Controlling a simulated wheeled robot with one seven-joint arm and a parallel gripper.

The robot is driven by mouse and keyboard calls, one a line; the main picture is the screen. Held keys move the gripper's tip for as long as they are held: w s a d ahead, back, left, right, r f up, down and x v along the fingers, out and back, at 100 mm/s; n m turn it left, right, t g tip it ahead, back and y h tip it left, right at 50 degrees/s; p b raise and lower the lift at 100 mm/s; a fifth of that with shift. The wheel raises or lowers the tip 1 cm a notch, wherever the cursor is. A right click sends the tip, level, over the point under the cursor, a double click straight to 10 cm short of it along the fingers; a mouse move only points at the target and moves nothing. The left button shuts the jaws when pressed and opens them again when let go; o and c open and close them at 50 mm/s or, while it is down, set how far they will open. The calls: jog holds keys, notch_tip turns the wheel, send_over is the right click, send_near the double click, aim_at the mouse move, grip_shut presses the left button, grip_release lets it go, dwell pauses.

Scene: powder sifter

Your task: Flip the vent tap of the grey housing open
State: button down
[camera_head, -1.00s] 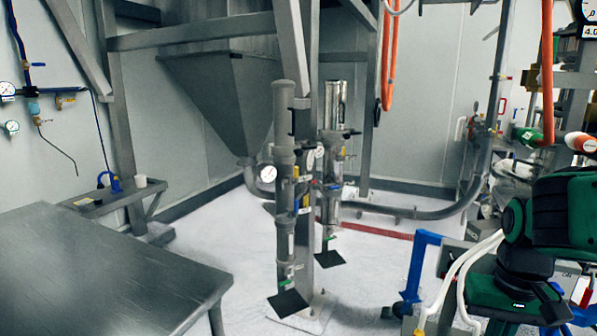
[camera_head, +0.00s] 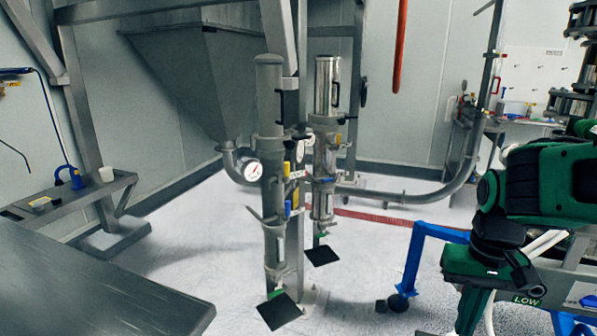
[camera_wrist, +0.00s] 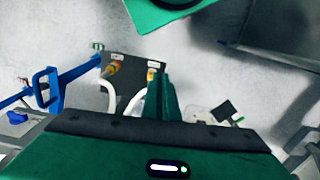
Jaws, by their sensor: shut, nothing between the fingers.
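The grey housing (camera_head: 269,110) is a matte upright tube, left of a shiny metal housing (camera_head: 325,95) in the head view. A round gauge (camera_head: 252,170) sits on its left side. A small yellow handle (camera_head: 286,170) and a blue handle (camera_head: 288,208) show at its right side. I cannot tell surely which small part is the vent tap or how it is set. My gripper (camera_wrist: 164,80) shows in the wrist view as narrow green fingers, shut and empty, pointing toward the floor area. It is well apart from the housing, with my green arm at the right in the head view.
A metal table (camera_head: 90,290) fills the lower left. A blue frame (camera_head: 415,255) stands between my arm and the housings. A dark hopper (camera_head: 205,75) hangs behind them. White floor (camera_head: 360,270) is open around the housings. White hoses (camera_wrist: 106,98) show in the wrist view.

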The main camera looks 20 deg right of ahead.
jog(key=w+a+r+t+y, duration=0.1)
jog(key=w+a+t, duration=0.25)
jog(key=w, duration=0.65)
jog(key=w+a+t+y, duration=0.2)
jog(key=w+a+t, duration=0.15)
jog(key=w, duration=0.55)
jog(key=w+a+r+t+y, duration=0.15)
jog(key=w+a, duration=0.25)
jog(key=w, duration=0.6)
jog(key=w+d+r+m+t+y, duration=0.1)
jog(key=w+r+m+t+y, duration=0.1)
jog(key=w+r+m+t, duration=0.5)
notch_tip(320, 180, up, 4)
jog(key=shift+w+d+f+t, duration=0.2)
jog(key=shift+w+t, duration=0.45)
jog(key=shift+w, duration=0.6)
jog(key=shift+w, duration=0.1)
